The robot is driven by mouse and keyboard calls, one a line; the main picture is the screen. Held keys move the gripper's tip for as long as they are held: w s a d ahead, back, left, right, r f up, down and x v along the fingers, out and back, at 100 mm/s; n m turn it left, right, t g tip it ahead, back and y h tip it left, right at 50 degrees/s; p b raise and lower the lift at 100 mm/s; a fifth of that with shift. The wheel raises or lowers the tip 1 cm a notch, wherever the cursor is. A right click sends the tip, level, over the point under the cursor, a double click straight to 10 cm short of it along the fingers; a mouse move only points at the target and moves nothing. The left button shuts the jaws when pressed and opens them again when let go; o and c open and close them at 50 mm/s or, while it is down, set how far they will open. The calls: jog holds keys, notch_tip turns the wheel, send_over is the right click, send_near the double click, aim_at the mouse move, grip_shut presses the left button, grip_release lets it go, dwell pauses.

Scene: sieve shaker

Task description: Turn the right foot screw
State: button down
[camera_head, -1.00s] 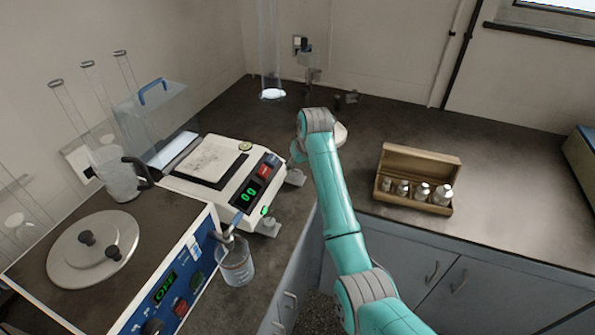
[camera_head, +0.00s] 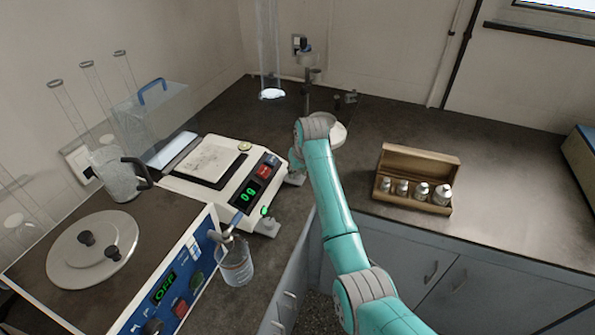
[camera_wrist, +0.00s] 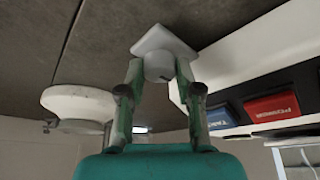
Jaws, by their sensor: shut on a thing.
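The white balance (camera_head: 215,175) stands on the left bench, with a red button and a lit green display (camera_head: 249,194) on its front. Its right foot (camera_head: 295,178) sticks out at the front right corner, partly behind my arm. In the wrist view the foot screw (camera_wrist: 159,66) is a short white cylinder against a square white plate (camera_wrist: 163,42). My gripper (camera_wrist: 158,70) is shut on this screw, one finger on each side. The other front foot (camera_head: 267,227) is free. A round level bubble (camera_head: 245,146) sits on the balance top; its bubble is too small to read.
A white dish (camera_head: 338,133) stands just behind my arm and shows close by in the wrist view (camera_wrist: 78,102). A wooden weight box (camera_head: 420,160) stands on the right bench. A beaker (camera_head: 236,265) and a blue-panelled device (camera_head: 165,295) are at the front left.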

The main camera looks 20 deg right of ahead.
jog(key=shift+m+h, duration=0.3)
jog(key=shift+m, duration=0.7)
jog(key=c, duration=0.8)
grip_release()
jog(key=v, duration=1.2)
jog(key=shift+s, duration=0.15)
